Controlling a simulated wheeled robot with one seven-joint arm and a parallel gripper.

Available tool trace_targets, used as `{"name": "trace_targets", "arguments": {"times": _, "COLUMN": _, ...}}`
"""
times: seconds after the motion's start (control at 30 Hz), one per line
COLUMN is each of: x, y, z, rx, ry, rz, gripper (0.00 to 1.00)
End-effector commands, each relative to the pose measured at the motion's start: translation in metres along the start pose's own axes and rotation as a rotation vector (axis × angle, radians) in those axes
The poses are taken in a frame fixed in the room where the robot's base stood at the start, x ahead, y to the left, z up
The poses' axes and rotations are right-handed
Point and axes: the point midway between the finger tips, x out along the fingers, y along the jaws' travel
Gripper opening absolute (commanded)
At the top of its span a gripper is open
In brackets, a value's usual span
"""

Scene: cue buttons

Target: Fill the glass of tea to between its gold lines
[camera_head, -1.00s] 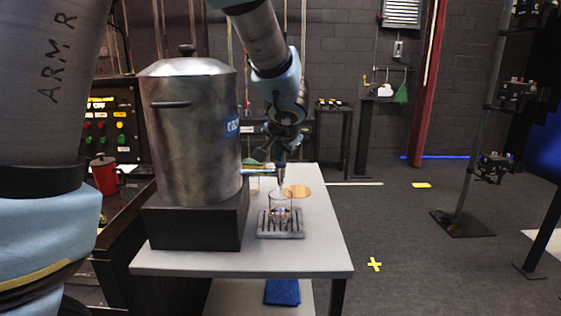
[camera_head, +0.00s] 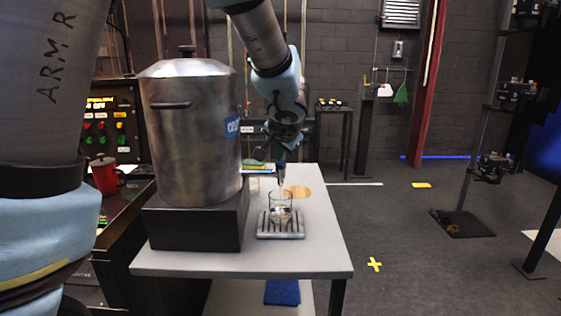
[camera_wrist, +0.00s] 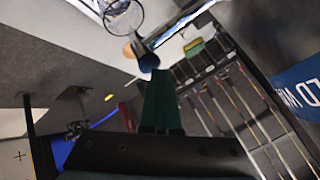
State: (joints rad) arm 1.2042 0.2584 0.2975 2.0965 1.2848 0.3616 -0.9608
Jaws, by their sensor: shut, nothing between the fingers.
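A clear glass (camera_head: 281,206) stands upright on a slatted drip tray (camera_head: 267,236), in front and to the right of a large metal urn (camera_head: 190,130). Its rim also shows at the top of the wrist view (camera_wrist: 123,16). The gold lines and the liquid level are too small to tell. The urn has a blue label with partly hidden letters. My gripper (camera_head: 282,182) is shut and empty, just above and behind the glass in the head view. In the wrist view its dark green fingers (camera_wrist: 160,100) point toward a blue knob-like part (camera_wrist: 148,62). The urn's spout is hard to make out.
The urn sits on a black block (camera_head: 195,222) on a white table (camera_head: 325,250). A round tan coaster (camera_head: 299,192) lies behind the glass. The table's right side is clear.

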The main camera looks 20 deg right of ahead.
Motion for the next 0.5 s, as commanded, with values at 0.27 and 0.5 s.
{"name": "trace_targets", "arguments": {"times": 0.27, "x": -0.0112, "y": -0.0080, "z": -0.0084, "rx": -0.001, "ry": 0.001, "rz": 0.001, "gripper": 0.00}}
{"name": "trace_targets", "arguments": {"times": 0.5, "x": -0.0112, "y": -0.0081, "z": -0.0084, "rx": 0.000, "ry": 0.001, "rz": 0.000, "gripper": 0.00}}
